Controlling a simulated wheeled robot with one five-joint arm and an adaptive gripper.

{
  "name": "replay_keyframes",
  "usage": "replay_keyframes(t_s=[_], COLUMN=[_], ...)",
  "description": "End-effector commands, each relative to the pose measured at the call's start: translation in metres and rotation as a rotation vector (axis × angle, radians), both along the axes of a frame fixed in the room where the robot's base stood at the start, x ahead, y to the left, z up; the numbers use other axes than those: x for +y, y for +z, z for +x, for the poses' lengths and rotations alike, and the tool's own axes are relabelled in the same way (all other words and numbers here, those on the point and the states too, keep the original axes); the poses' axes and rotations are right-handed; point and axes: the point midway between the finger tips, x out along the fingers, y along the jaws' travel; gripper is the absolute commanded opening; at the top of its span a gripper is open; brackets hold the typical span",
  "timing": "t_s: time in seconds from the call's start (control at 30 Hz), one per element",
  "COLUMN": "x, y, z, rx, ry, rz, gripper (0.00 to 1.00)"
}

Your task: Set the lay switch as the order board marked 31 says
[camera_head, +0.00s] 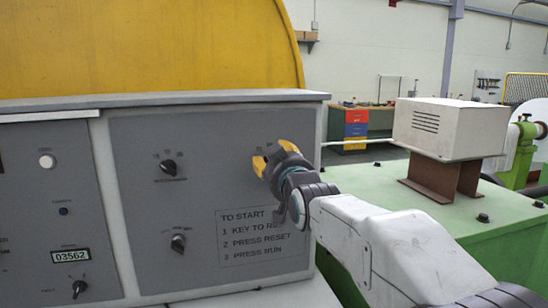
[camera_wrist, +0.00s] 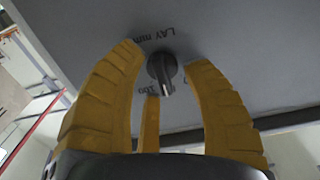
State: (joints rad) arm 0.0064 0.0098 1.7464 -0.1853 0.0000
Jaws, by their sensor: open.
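The lay switch (camera_wrist: 162,70) is a black rotary knob on the grey panel, under lettering that reads "LAY mm" in the wrist view. Its pale pointer line faces down in that picture, near a partly hidden number. My gripper (camera_wrist: 165,56) is open, with its yellow fingers spread on either side of the knob; I cannot tell if they touch it. No order board marked 31 shows in either view.
The grey panel (camera_head: 205,215) also carries an upper knob (camera_head: 169,167), a key switch (camera_head: 178,243) and a "TO START" notice (camera_head: 262,235). Left of it are a counter (camera_head: 71,256) and another knob (camera_head: 79,288). A beige box (camera_head: 450,128) stands on green machinery at right.

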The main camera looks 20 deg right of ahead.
Motion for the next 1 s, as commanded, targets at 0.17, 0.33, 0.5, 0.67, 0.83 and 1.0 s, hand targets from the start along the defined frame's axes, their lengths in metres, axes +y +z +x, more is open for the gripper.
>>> replay_keyframes(t_s=[0.17, 0.33, 0.5, 0.67, 0.83, 1.0], x=[0.0001, 0.0, 0.0, 0.0, -0.0002, -0.0004], y=[0.0003, 0.0, 0.0, 0.0, 0.0, 0.0003], z=[0.0056, 0.0059, 0.0058, 0.0056, 0.0056, 0.0056], rx=[-0.001, -0.001, 0.0, 0.0, 0.0, -0.001], ry=[0.0, 0.0, 0.0, 0.0, 0.0, -0.001], rz=[0.0, 0.0, 0.0, 0.0, 0.0, 0.0], gripper=[0.44, 0.44, 0.41, 0.26, 0.11, 0.0])
